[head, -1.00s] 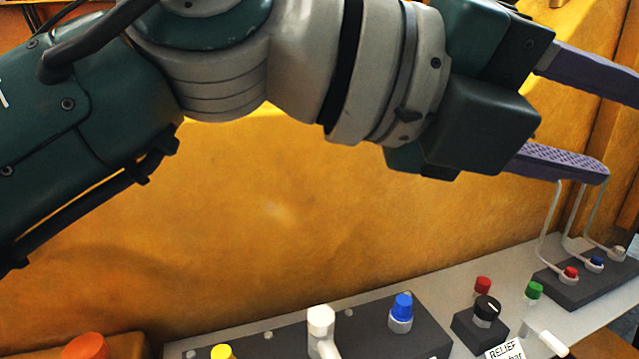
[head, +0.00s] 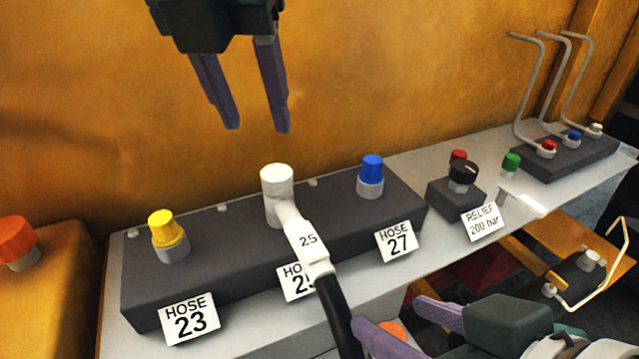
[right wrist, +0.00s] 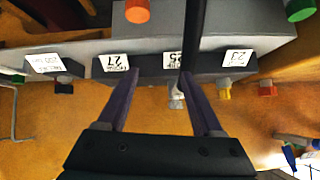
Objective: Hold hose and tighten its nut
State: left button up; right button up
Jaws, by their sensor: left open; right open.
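The hose labelled 25 is black (head: 340,310) with a white end piece (head: 307,240) that runs up to a white nut (head: 277,182) on the dark manifold block. It also shows as a dark line in the right wrist view (right wrist: 195,35). My left gripper (head: 257,130) points down, open and empty, above and slightly behind the nut. My right gripper (head: 386,312) is open at the lower right, its fingertips close to the black hose. In the right wrist view the hose passes at the right fingertip; I cannot tell whether they touch.
The manifold block (head: 225,235) also has a yellow port cap (head: 162,228) at 23 and a blue one (head: 371,170) at 27. Right of it are a black relief knob (head: 463,172) and a block with bent pipes (head: 575,155). An orange cap (head: 17,240) is at left.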

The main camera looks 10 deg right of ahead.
aim_at(300, 235)
jog(key=w+a+r+t, duration=0.1)
jog(key=w+a+t+y, duration=0.1)
jog(key=a, duration=0.1)
jog(key=w+a+r+t, duration=0.1)
jog(key=shift+w+a+r+y, duration=0.25)
jog(key=shift+r+y, duration=0.05)
jog(key=shift+y, duration=0.1)
jog(key=shift+w+a, duration=0.15)
jog(key=shift+w, duration=0.1)
jog(key=x, duration=0.9)
jog(key=shift+w, duration=0.25)
grip_shut()
dwell(0.5)
